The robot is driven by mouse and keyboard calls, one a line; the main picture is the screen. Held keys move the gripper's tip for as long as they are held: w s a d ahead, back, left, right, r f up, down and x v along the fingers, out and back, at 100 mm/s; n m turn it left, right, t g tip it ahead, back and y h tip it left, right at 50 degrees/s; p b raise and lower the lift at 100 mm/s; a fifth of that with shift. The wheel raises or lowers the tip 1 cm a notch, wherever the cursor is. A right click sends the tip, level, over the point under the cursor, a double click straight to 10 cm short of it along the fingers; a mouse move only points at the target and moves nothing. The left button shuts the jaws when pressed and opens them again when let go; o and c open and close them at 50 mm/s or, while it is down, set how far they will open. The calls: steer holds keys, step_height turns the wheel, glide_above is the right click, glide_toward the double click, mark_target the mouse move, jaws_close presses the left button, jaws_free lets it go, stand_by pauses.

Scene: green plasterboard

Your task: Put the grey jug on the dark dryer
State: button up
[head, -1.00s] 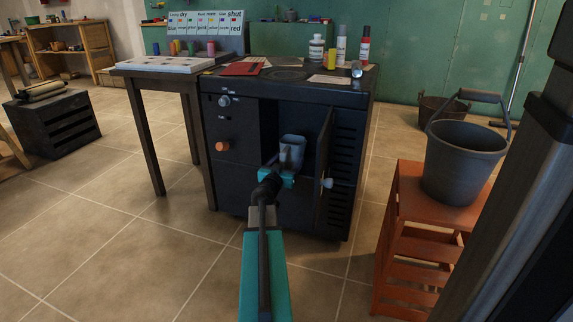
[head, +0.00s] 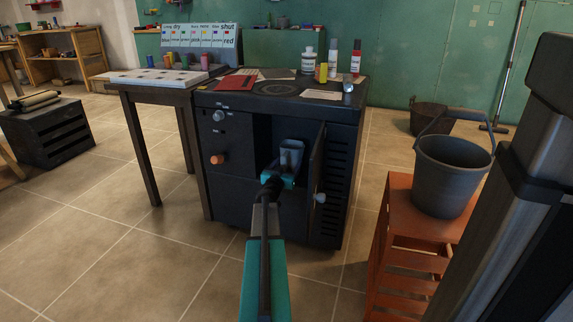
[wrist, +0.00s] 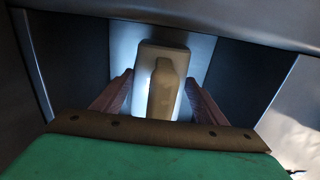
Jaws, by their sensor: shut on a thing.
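The dark dryer (head: 232,180) is a black cabinet in the middle of the head view, with an open front compartment and its door (head: 317,170) swung out at the right. My gripper (head: 287,172) is shut on the grey jug (head: 291,153) at the compartment opening. I cannot tell exactly how deep the jug is inside. In the wrist view, the pale grey jug (wrist: 146,68) is between my fingers, its handle towards me, with dark panels around it. Its underside is hidden.
On the dryer's top are bottles (head: 307,68), a red card (head: 234,84), papers and a dark round plate (head: 277,89). A white board (head: 160,78) lies on the side table at left. A bucket (head: 448,180) stands on an orange stool (head: 412,220) at right. Floor in front is clear.

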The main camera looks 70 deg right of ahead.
steer(key=shift+d+r+p, duration=0.1)
steer(key=shift+d+p, duration=0.7)
steer(key=shift+d, duration=0.4)
steer(key=f+b, duration=0.1)
steer(key=b, duration=0.2)
steer(key=shift+a+f, duration=0.1)
steer(key=shift+f, duration=0.25)
steer(key=shift+f+b, duration=0.15)
steer(key=shift+b, duration=0.2)
steer(key=o, duration=1.4)
steer(key=shift+c, duration=0.2)
steer(key=shift+a, duration=0.1)
steer(key=a+p, duration=0.2)
steer(key=a, duration=1.1)
steer(key=shift+s+a, duration=0.3)
steer(key=shift+s, duration=0.05)
